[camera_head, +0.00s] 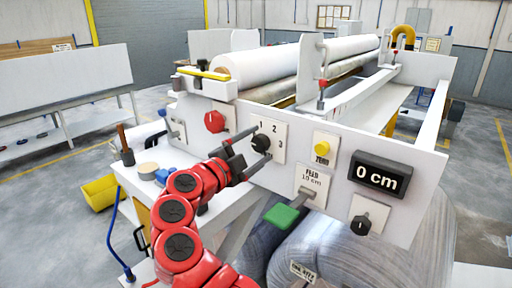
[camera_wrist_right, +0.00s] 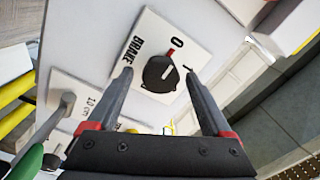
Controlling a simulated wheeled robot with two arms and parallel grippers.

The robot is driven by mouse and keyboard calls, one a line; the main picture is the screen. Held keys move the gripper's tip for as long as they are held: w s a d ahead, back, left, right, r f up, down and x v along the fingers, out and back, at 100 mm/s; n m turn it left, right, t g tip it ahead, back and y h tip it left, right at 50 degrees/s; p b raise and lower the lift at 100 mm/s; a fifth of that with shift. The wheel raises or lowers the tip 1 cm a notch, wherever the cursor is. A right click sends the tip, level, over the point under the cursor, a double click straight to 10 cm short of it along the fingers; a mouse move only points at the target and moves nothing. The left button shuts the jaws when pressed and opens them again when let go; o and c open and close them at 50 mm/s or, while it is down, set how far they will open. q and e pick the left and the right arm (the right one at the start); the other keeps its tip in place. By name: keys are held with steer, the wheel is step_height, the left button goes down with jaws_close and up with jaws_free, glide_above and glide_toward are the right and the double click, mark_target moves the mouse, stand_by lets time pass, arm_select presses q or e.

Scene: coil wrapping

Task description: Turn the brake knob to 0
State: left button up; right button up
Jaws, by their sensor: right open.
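The brake knob (camera_head: 260,143) is a round black knob on a white square plate of the machine's front panel. In the right wrist view the knob (camera_wrist_right: 160,74) sits beside the word BRAKE, with 0 and 1 visible; a red mark at its edge points toward the 0. The head view shows 1, 2 and 3 on its plate. My right gripper (camera_head: 240,153) is open in front of the plate. In the wrist view its fingertips (camera_wrist_right: 158,75) lie on either side of the knob with visible gaps. My left gripper is out of view.
A red knob (camera_head: 214,121) is left of the brake plate. To the right are a yellow button (camera_head: 321,149), a green feed lever (camera_head: 282,215), a 0 cm display (camera_head: 381,175) and another black knob (camera_head: 361,225). A small table with tools (camera_head: 121,178) stands at left.

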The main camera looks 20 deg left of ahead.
steer(key=shift+s+a+f+b, duration=0.15)
steer(key=shift+s+b, duration=0.2)
steer(key=shift+s, duration=0.05)
steer(key=b+v, duration=0.6)
steer(key=v, duration=1)
steer(key=shift+s+b, duration=0.3)
steer(key=shift+a, duration=0.1)
